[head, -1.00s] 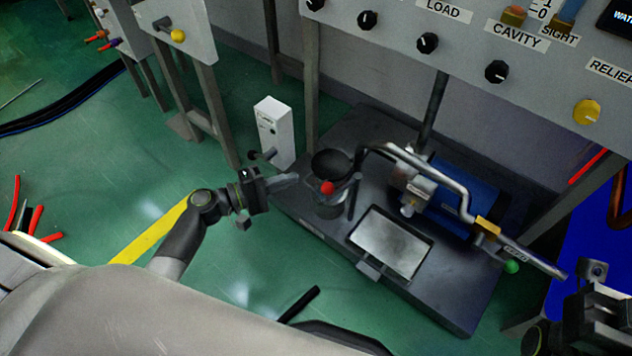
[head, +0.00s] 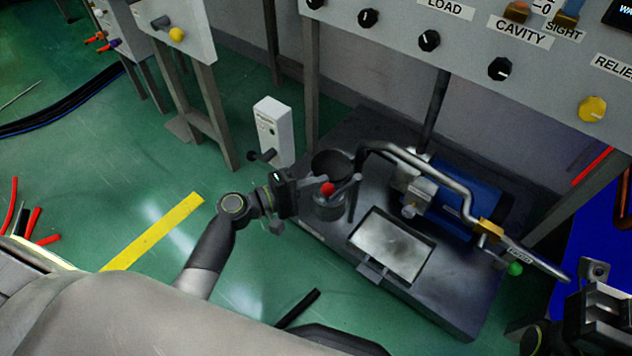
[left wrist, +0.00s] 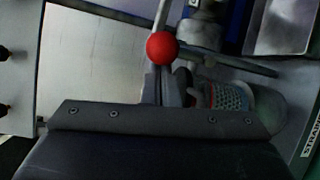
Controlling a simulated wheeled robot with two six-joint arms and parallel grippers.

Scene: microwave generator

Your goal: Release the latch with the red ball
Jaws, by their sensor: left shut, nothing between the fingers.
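The red ball (head: 327,189) sits by a dark round cup-like part at the left end of the black machine base (head: 440,296). My left gripper (head: 318,188) is shut and empty, its fingertips right at the ball. In the left wrist view the red ball (left wrist: 162,46) is just above the shut fingers (left wrist: 160,88) in the picture and hides what lies behind it. I cannot tell whether they touch. The latch itself is not clearly seen. My right gripper (head: 596,305) is partly in view at the lower right, and its fingers are unclear.
A white box (head: 274,130) stands left of the base. A knobbed panel (head: 462,48) overhangs the back. Green floor at left is mostly clear.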

